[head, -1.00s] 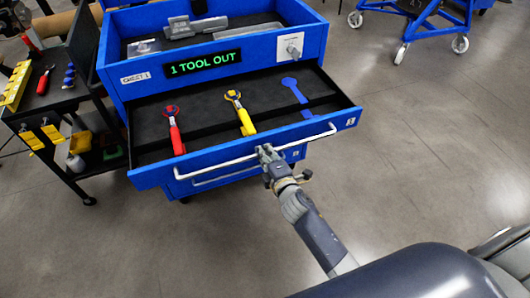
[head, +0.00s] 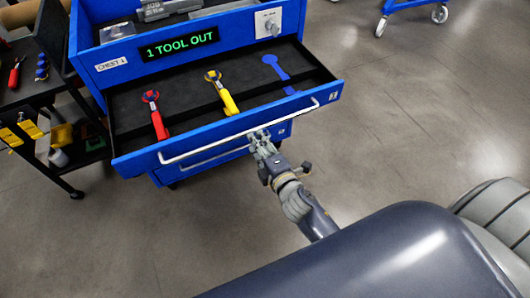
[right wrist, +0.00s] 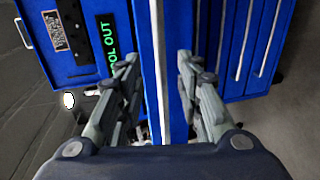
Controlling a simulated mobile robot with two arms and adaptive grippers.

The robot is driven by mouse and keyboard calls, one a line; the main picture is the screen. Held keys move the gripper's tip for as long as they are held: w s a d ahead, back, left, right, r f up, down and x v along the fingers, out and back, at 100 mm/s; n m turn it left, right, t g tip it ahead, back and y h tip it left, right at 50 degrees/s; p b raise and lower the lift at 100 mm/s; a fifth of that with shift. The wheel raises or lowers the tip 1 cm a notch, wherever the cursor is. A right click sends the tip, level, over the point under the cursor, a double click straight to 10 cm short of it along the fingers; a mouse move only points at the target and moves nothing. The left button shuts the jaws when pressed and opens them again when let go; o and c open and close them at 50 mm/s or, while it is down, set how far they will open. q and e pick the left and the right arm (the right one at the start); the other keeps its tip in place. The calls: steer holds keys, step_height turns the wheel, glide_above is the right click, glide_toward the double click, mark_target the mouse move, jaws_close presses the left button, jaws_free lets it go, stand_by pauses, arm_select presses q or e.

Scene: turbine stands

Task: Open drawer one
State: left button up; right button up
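Drawer one (head: 215,133), the top drawer of the blue tool chest (head: 115,77), stands pulled out. Inside it are a red-handled tool (head: 157,118), a yellow-handled tool (head: 222,92) and an empty blue tool outline (head: 276,70). A pale bar handle (head: 190,153) runs along the drawer front. My right gripper (head: 259,136) is at the middle of this handle. In the right wrist view its fingers (right wrist: 158,75) are spread, with the handle (right wrist: 156,50) showing in the gap between them. I cannot tell whether a finger touches it. My left gripper is not in view.
The chest's sign (head: 180,44) reads "1 TOOL OUT". A lower drawer's handle (head: 215,157) shows under drawer one. A black cart (head: 45,100) with tools stands at the left. A blue wheeled stand (head: 402,3) is at the top right. The floor to the right is clear.

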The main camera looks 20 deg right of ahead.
steer(key=s, duration=0.2)
steer(key=s+r, duration=0.1)
steer(key=s, duration=0.1)
steer(key=shift+s, duration=0.35)
steer(key=s+f+m+g, duration=0.2)
steer(key=s+f, duration=0.2)
steer(key=f, duration=0.5)
steer(key=s+f+m+g, duration=0.3)
steer(key=f, duration=0.7)
steer(key=s+f+m+g, duration=0.2)
steer(key=s+f, duration=0.2)
steer(key=f, duration=0.5)
steer(key=s+d+f+m+g, duration=0.1)
steer(key=s+f+m+g, duration=0.1)
steer(key=s+f, duration=0.4)
steer(key=s+d+f+m+g, duration=0.1)
steer(key=s+f+m+g, duration=0.2)
steer(key=s, duration=1)
steer(key=s+d+f+m+g, duration=0.2)
steer(key=s+f+m, duration=0.2)
steer(key=s+f, duration=0.4)
steer(key=shift+s+f+g+h, duration=0.3)
steer(key=shift+s+g, duration=0.1)
steer(key=shift+s, duration=0.3)
